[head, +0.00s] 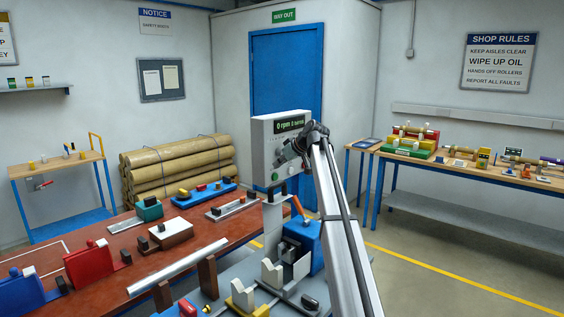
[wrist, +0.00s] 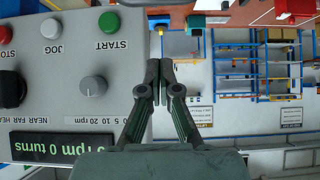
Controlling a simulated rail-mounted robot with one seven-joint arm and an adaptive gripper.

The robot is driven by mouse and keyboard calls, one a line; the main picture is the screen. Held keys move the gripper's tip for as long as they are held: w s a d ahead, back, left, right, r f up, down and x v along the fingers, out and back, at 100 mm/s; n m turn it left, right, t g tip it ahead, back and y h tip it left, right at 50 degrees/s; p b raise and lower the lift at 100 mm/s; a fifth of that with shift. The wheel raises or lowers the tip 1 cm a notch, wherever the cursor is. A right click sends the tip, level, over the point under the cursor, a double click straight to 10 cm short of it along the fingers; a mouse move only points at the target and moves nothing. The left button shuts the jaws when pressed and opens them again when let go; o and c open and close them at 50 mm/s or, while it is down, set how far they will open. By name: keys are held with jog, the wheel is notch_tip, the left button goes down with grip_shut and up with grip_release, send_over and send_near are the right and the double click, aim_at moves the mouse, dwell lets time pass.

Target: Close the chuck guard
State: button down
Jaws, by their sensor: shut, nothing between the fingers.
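The winder's blue headstock (head: 309,258) stands on the grey bed at the lower middle of the head view, partly behind my arm. Dark grey chuck parts (head: 288,250) show at its left side, and an orange lever (head: 299,207) sticks up above it. I cannot clearly make out the guard or its position. My gripper (head: 285,160) is in front of the control box (head: 262,150), well above the headstock. In the wrist view my gripper (wrist: 166,65) is shut and empty, just right of the panel's edge. The panel (wrist: 60,80) shows START, JOG and STOP buttons and two knobs.
Left of the winder, a red-brown bench (head: 95,275) holds fixtures and a long grey bar (head: 180,265). Rolls (head: 175,165) are stacked behind it. A side table (head: 480,172) with parts stands at right. The floor (head: 450,245) before it is clear.

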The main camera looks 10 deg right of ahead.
jog(key=f+p, duration=0.1)
jog(key=w+a+f+p, duration=0.1)
jog(key=f, duration=0.1)
jog(key=w+f+p, duration=0.1)
jog(key=f, duration=0.1)
jog(key=shift+a+f, duration=0.15)
jog(key=shift+a, duration=0.15)
jog(key=shift+s+d+f, duration=0.1)
jog(key=shift+s+d, duration=0.15)
jog(key=shift+s, duration=0.05)
jog(key=shift+s+d+f, duration=0.1)
jog(key=shift+d+f, duration=0.05)
jog(key=shift+f, duration=0.2)
